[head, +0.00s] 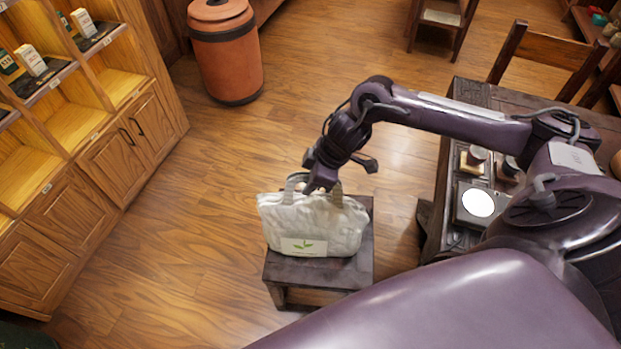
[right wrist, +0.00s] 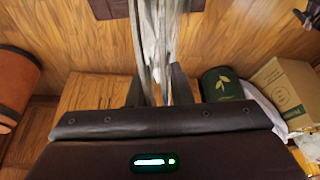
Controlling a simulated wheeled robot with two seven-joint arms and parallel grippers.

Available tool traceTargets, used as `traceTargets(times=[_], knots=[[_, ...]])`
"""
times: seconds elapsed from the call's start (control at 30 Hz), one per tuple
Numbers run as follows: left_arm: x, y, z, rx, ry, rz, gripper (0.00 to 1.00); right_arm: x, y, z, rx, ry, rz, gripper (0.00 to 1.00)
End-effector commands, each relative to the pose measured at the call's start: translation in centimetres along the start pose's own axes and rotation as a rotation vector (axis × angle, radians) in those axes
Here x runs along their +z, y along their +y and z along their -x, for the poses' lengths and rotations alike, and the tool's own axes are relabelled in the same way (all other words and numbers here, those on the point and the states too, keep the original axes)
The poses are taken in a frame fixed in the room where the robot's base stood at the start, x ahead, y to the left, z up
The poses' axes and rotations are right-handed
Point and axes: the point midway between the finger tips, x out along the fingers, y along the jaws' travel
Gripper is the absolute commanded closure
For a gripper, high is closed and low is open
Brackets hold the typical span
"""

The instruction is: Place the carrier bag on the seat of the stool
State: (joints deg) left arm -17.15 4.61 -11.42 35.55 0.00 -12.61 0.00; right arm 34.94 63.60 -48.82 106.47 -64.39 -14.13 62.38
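The carrier bag (head: 313,225), pale cloth with a green leaf label, stands upright on the seat of the dark wooden stool (head: 285,272). My right gripper (head: 342,177) is at the handles, above the bag. In the right wrist view, the gripper's fingers (right wrist: 157,88) are spread apart, with the bag's pale straps (right wrist: 150,45) running between and beside them. My left gripper is not in view.
A wooden shelf cabinet (head: 100,140) stands at the left and an orange-brown bin (head: 226,55) at the back. A dark table (head: 436,215) with tea things stands right of the stool. The wrist view also shows a cardboard box (right wrist: 286,88) and a dark green container (right wrist: 222,84).

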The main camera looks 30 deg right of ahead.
Motion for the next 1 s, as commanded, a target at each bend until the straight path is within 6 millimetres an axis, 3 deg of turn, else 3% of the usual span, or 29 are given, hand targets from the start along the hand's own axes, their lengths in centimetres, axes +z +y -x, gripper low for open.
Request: traceTargets(times=[0.13, 0.47, 0.57, 1.0], knots=[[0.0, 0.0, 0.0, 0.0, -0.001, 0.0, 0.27, 0.0, 0.0, 0.0, -0.001, 0.0, 0.0, 0.64], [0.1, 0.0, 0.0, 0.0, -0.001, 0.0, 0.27, 0.0, 0.0, 0.5, 0.0, 0.0, 0.001, 0.64], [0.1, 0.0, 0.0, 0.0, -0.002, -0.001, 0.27, 0.0, 0.1, 1.7, 0.003, 0.001, 0.0, 0.64], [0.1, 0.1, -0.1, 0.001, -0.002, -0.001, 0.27, 0.0, 0.1, 10.3, 0.003, 0.0, 0.0, 0.64]])
